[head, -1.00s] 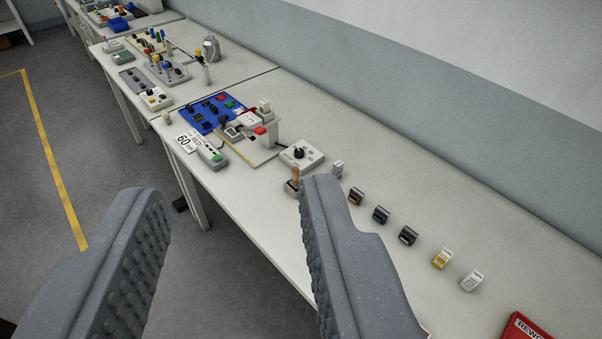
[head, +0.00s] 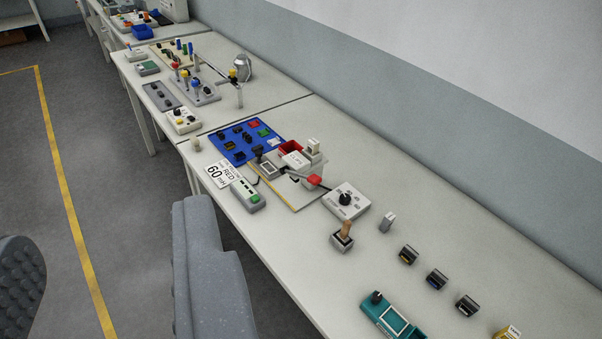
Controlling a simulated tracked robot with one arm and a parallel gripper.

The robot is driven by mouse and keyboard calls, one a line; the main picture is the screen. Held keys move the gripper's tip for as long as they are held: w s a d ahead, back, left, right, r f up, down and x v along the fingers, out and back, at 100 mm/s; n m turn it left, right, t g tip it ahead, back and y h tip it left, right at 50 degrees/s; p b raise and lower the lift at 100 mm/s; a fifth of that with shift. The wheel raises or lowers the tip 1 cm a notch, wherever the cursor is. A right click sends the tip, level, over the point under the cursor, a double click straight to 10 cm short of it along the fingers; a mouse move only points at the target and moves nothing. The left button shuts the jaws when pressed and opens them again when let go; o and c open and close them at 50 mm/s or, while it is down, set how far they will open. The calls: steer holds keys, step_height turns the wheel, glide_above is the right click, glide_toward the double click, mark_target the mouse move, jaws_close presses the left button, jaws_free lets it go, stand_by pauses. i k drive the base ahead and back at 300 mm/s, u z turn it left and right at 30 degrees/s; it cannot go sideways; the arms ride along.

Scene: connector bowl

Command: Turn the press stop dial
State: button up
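A white box with a black dial (head: 345,198) stands on the bench, right of a small press with a red part (head: 314,180). It looks like the press stop dial, but its markings are too small to read. The dial's angle is hard to tell. My gripper (head: 108,230) is open and empty, with its two grey fingers wide apart at the lower left. The fingers appear over the floor and the bench's front edge, well apart from the dial. Nothing hides the dial.
A wooden-handled lever on a small base (head: 342,238) stands in front of the dial box. A teal device with a black knob (head: 384,310) is nearer. Several small blocks line the bench (head: 480,235) to the right. A blue board (head: 232,146) lies beyond the press.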

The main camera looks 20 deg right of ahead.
mark_target(344, 198)
steer(key=z, duration=0.05)
steer(key=i, duration=1.15)
steer(key=z, duration=0.55)
